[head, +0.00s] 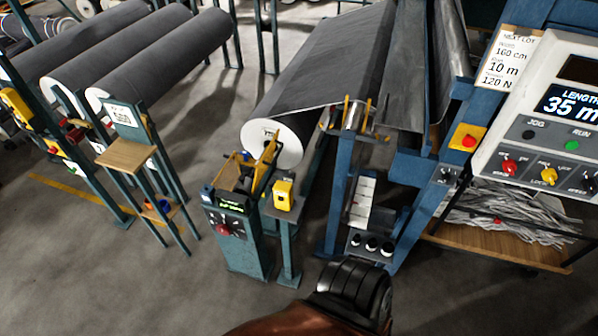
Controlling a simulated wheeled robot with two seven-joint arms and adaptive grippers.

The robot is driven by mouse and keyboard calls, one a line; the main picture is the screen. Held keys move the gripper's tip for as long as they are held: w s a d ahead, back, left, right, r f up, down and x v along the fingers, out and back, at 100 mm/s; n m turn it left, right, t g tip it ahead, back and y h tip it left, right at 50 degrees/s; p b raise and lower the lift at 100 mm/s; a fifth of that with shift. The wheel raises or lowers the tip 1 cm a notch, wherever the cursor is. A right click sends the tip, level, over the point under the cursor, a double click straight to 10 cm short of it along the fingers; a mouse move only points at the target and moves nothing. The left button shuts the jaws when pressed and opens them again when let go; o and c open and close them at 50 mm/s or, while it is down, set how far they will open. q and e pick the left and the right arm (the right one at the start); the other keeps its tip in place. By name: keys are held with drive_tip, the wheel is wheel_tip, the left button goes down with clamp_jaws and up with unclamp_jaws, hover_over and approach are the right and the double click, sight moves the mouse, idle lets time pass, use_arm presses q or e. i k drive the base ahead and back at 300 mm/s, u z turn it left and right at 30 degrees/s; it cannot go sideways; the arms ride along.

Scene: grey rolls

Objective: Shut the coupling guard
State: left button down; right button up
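A large dark grey roll (318,85) has a white end face (273,142) toward me. At its core sits a yellow and dark coupling assembly (262,168) on a teal stand. A yellow guard-like piece (268,152) stands tilted up beside the core, and the coupling area looks uncovered. Its exact outline is too small to tell. A brown and black part of my arm shows at the bottom centre, well short of the coupling. Neither gripper's fingers are in view.
A teal control post (238,235) with a red knob and a yellow box (283,194) stand in front of the coupling. A blue machine frame (338,200) and control panel (545,120) are to the right. A wooden-topped stand (126,155) is left. Open floor lies front left.

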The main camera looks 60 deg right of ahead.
sight(275, 140)
drive_tip(key=k, duration=0.25)
drive_tip(key=z, duration=1.75)
